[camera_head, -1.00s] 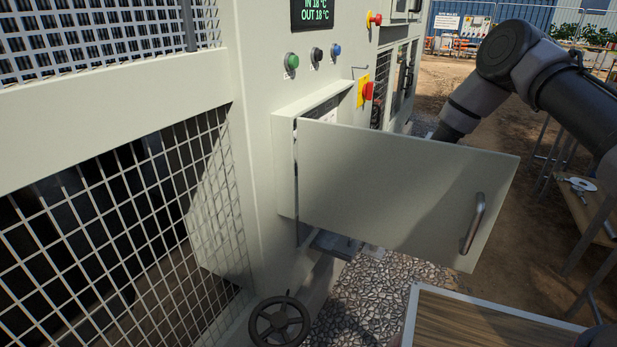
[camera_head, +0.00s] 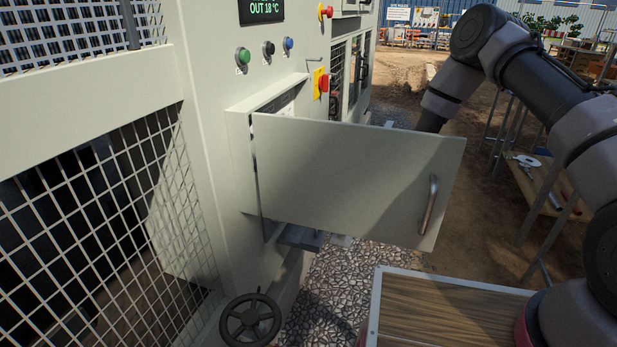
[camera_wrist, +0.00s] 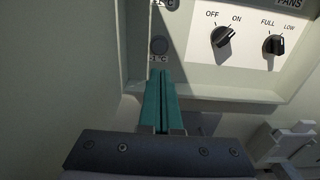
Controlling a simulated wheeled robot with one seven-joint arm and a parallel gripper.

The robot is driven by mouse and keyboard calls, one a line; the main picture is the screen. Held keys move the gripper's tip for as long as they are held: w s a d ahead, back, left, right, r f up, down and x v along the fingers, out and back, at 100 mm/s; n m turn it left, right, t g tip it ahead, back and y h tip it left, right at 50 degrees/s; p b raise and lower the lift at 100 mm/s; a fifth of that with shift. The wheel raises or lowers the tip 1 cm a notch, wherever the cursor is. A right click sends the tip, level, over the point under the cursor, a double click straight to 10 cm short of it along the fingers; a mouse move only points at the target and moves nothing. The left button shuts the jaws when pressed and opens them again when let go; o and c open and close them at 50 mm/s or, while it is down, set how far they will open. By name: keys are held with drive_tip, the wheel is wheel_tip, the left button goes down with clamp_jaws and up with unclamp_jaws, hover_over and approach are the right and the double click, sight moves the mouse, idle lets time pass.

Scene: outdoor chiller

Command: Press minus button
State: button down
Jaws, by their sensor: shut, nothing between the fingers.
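In the wrist view, a round dark button (camera_wrist: 159,45) sits on the white control panel (camera_wrist: 195,50). A label below it ends in "1 °C"; its sign is hard to read. Another "1 °C" label shows above, at the top edge of the view. My gripper (camera_wrist: 161,74) has teal fingers, shut and empty. Their tips lie just below the button in the picture, at the label. I cannot tell whether they touch the panel. In the head view my gripper is hidden behind the open cabinet door (camera_head: 350,180).
Right of the button are an OFF/ON knob (camera_wrist: 222,37) and a FULL/LOW knob (camera_wrist: 273,45). A pale bracket-like part (camera_wrist: 290,140) is at the wrist view's lower right. The chiller also has green (camera_head: 243,56), black and blue buttons and a red emergency knob (camera_head: 323,84).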

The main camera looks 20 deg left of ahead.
drive_tip(key=shift+d, duration=0.1)
drive_tip(key=shift+d, duration=0.45)
drive_tip(key=a, duration=0.9)
drive_tip(key=w+a, duration=0.1)
drive_tip(key=a, duration=0.4)
